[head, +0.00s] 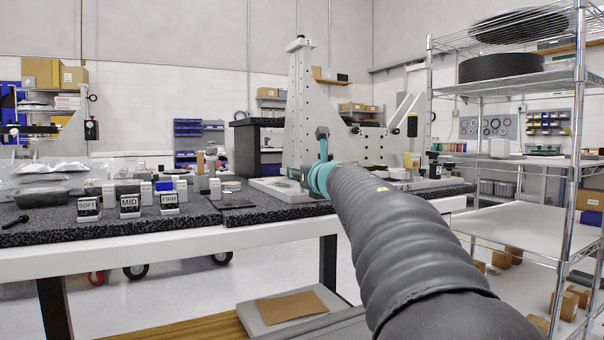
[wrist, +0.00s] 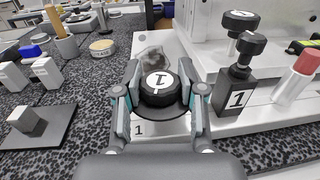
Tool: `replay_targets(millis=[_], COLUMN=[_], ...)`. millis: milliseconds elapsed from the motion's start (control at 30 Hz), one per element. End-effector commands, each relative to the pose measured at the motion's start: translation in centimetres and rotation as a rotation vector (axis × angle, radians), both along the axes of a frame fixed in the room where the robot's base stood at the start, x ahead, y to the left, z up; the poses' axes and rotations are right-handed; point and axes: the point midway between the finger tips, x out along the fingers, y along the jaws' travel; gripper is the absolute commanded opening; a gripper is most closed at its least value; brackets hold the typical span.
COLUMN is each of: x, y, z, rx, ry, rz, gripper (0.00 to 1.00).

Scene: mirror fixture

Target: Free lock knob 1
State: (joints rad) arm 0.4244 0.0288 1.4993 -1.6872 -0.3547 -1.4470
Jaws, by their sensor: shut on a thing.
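Lock knob 1 (wrist: 160,88) is a round black knob with a white disc marked 1, in the middle of the wrist view. My gripper (wrist: 158,92) has its two fingers on either side of the knob and is shut on it. A dark round flange shows under the knob, above a pale plate (wrist: 150,129) marked 1. In the head view my arm reaches over the bench and its end (head: 322,170) hides the knob.
Right of the knob stands a black block (wrist: 234,92) marked 1 with another black knob (wrist: 240,20) above it. A red-and-white cylinder (wrist: 297,76) is at the right. Small white blocks (wrist: 48,72) stand left. A tall white fixture (head: 300,110) rises behind.

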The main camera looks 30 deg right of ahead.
Motion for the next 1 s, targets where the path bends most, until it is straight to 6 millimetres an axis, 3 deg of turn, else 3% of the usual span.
replay_targets(millis=[67,100,200,633,1000], x=[0.0,0.0,0.0,-0.8,-7.2], y=[0.0,0.0,0.0,0.0,0.5], z=[0.1,0.1,0.1,0.2,0.1], rx=[0.001,0.001,0.001,0.000,0.000], ry=[-0.002,-0.002,-0.002,-0.002,-0.002], rz=[-0.001,-0.001,-0.001,-0.002,-0.003], gripper=[0.05,0.44,0.66,0.66,0.66])
